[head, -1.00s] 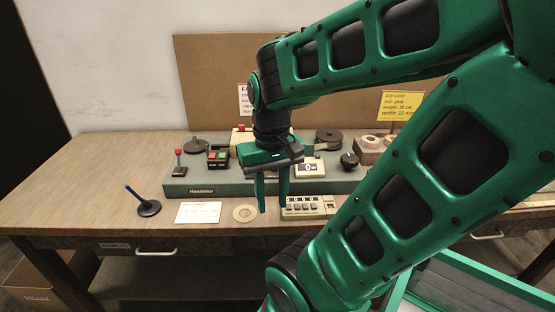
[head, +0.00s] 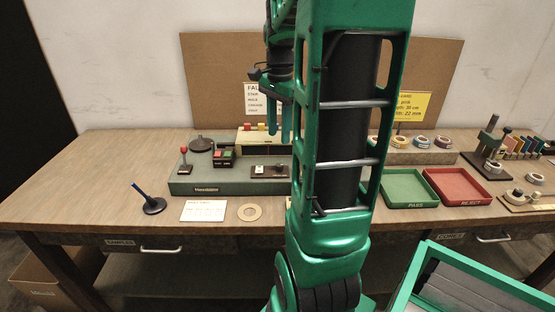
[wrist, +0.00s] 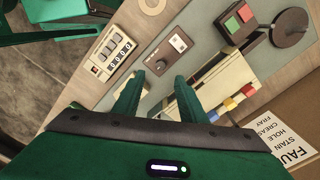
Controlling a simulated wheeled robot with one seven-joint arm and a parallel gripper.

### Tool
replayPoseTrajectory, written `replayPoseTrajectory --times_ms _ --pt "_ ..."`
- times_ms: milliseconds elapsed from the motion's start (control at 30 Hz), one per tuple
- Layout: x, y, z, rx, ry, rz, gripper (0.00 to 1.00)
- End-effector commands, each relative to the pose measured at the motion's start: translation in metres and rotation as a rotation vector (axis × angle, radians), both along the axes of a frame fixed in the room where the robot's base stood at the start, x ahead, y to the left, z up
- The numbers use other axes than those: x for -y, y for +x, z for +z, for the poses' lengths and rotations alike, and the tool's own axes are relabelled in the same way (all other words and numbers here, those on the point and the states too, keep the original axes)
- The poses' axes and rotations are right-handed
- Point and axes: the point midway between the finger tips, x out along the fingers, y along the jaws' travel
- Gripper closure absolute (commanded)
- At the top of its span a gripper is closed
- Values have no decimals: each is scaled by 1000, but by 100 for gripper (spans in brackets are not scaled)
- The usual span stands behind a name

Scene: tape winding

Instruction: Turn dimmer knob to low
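A small dark panel (head: 270,171) sits on the front part of the grey-green base, left of my arm in the head view. In the wrist view the panel (wrist: 168,50) shows ahead of my fingertips, with a pale part at one end and a small dark round part, perhaps the dimmer knob (wrist: 180,41), at the other. I cannot read its label or setting. My gripper (head: 279,124) is raised above the cream box, fingers pointing down. Its fingers (wrist: 158,80) are apart with nothing between them, clear of the panel.
A cream box (head: 243,139) with coloured buttons stands behind the panel. A red-and-green button box (head: 223,158), a red-topped lever (head: 184,161) and a dark reel (head: 201,144) are to its left. Green (head: 408,203) and red (head: 460,201) trays lie right.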

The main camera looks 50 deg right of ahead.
Motion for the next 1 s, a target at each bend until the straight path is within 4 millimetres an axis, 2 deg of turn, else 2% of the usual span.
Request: replayPoseTrajectory --times_ms 67,233,500,700,1000 --pt "6 2 -2 -1 1 -34 62" --pt "7 3 -16 -1 2 -47 62" --pt "7 3 -64 -3 4 -44 62" --pt "7 3 -93 -2 3 -43 62" --pt "7 3 -108 0 1 -42 62"
